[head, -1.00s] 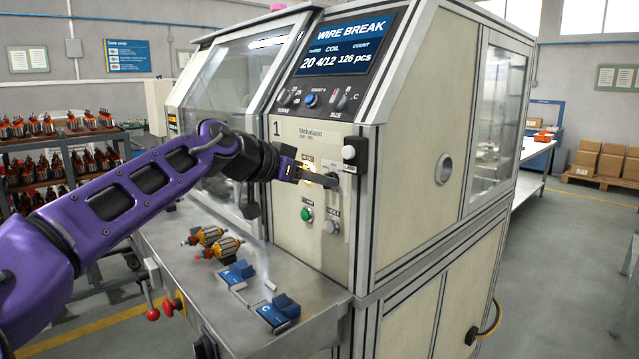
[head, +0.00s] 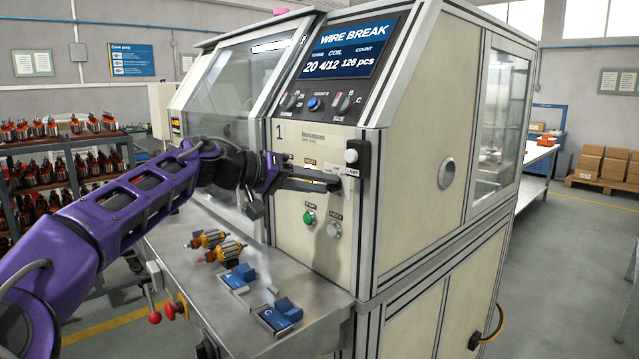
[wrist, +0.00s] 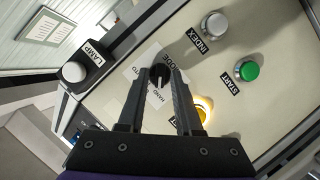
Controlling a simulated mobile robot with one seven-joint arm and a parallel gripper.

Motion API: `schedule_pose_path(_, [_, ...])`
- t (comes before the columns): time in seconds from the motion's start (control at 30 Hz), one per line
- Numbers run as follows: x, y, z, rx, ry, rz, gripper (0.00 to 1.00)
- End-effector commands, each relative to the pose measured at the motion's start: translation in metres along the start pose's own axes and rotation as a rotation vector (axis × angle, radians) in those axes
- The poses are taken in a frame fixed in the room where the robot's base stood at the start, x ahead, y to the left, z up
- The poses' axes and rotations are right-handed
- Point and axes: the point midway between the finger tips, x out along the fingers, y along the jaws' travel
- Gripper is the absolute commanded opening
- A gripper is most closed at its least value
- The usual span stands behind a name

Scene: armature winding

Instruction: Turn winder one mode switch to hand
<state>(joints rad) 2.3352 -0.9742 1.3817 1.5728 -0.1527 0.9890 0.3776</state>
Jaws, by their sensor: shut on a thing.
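The black mode switch (wrist: 160,74) of winder one sits on a white plate marked MODE, AUTO and HAND in the wrist view. My gripper (wrist: 161,78) has one finger on each side of its knob and is shut on it. A pale mark on the knob points toward the bottom of the wrist picture, near the HAND lettering. I cannot tell for sure which position it is in. In the head view my gripper (head: 334,184) reaches the panel of winder one (head: 290,160), and its fingers hide the switch.
A lit amber button (wrist: 205,108) is close beside one finger. The green start button (wrist: 247,70), grey index button (wrist: 214,25) and white lamp button (wrist: 75,72) are around the switch. Armatures (head: 228,250) and blue blocks (head: 285,310) lie on the bench below.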

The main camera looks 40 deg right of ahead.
Motion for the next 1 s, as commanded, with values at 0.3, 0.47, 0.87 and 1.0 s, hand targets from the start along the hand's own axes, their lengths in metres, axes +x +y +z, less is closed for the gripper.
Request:
schedule_pose_path(0.3, [0.0010,-0.0006,0.0018,-0.036,-0.005,0.015,0.00])
schedule_pose_path(0.47, [0.0011,-0.0007,0.0020,-0.037,-0.005,0.016,0.00])
schedule_pose_path(0.87, [0.0006,-0.0006,0.0012,-0.035,-0.003,0.015,0.45])
schedule_pose_path(1.0, [-0.0036,-0.0007,0.0005,-0.035,-0.001,0.014,0.45])
